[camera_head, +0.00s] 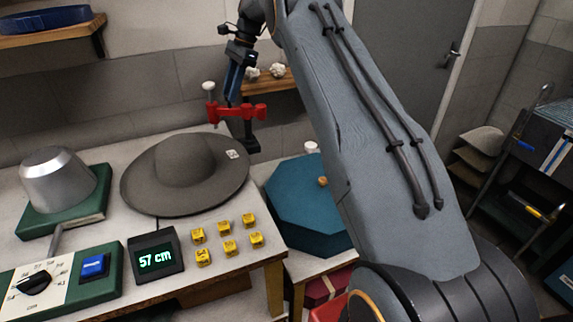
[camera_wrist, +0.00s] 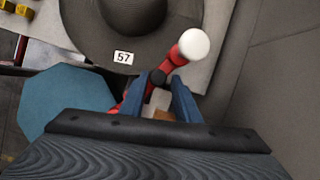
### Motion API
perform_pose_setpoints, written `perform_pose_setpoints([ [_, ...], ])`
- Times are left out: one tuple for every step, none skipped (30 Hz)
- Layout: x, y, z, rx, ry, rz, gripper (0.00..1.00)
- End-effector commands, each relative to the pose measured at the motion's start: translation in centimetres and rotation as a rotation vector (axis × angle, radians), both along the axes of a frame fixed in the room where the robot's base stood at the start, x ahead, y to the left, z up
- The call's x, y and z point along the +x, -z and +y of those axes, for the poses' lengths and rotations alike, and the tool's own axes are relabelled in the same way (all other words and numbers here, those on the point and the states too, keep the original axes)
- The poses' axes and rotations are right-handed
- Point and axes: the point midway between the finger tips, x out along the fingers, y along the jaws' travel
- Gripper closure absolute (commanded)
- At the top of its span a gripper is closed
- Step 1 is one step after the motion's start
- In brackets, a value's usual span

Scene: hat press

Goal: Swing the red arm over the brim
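The red arm (camera_head: 237,112) is at the back right of the hat, on a dark post (camera_head: 246,136). Its white knob (camera_head: 208,88) points up at its left end; in the wrist view the knob (camera_wrist: 193,45) appears near the brim's edge. The grey hat (camera_head: 183,162) lies brim down on the table, with a white "57" tag (camera_wrist: 123,57). My gripper (camera_head: 233,92) points down just above or behind the red arm. In the wrist view its blue fingers (camera_wrist: 160,92) are apart, with the arm's dark joint showing between them. I cannot tell whether they touch it.
A metal hat block (camera_head: 58,178) stands at left. In front are a dial panel (camera_head: 36,283) with a blue button (camera_head: 94,266), a display (camera_head: 156,257) reading 57 cm, and several yellow cubes (camera_head: 230,248). A blue octagonal box (camera_head: 300,205) stands at the right.

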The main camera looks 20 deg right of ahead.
Motion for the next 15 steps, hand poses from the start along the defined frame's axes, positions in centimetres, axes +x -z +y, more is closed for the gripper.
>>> perform_pose_setpoints([
  [0.0,-0.4,0.4,0.0,0.043,0.001,0.72],
  [0.1,-0.4,0.5,0.0,0.073,0.001,0.72],
  [0.3,-0.4,0.5,-0.001,0.11,0.001,0.72],
  [0.4,-0.4,0.5,0.0,0.139,0.001,0.72],
  [0.5,-0.4,0.5,-0.001,0.168,0.001,0.72],
  [0.6,-0.4,0.3,0.0,0.201,0.002,0.72],
  [0.7,-0.4,0.2,-0.001,0.228,0.001,0.72],
  [0.8,-0.4,0.1,0.0,0.254,0.001,0.72],
  [0.9,-0.4,0.0,0.0,0.286,0.002,0.72],
  [1.0,-0.4,-0.1,-0.001,0.311,0.001,0.72],
  [1.0,-0.4,-0.3,-0.001,0.335,0.003,0.72],
  [1.1,-0.4,-0.5,0.0,0.365,0.001,0.72],
  [1.2,-0.4,-0.6,0.0,0.387,0.002,0.72],
  [1.2,-0.4,-0.7,-0.001,0.408,0.001,0.72],
  [1.3,-0.3,-0.9,0.0,0.435,0.002,0.72],
])
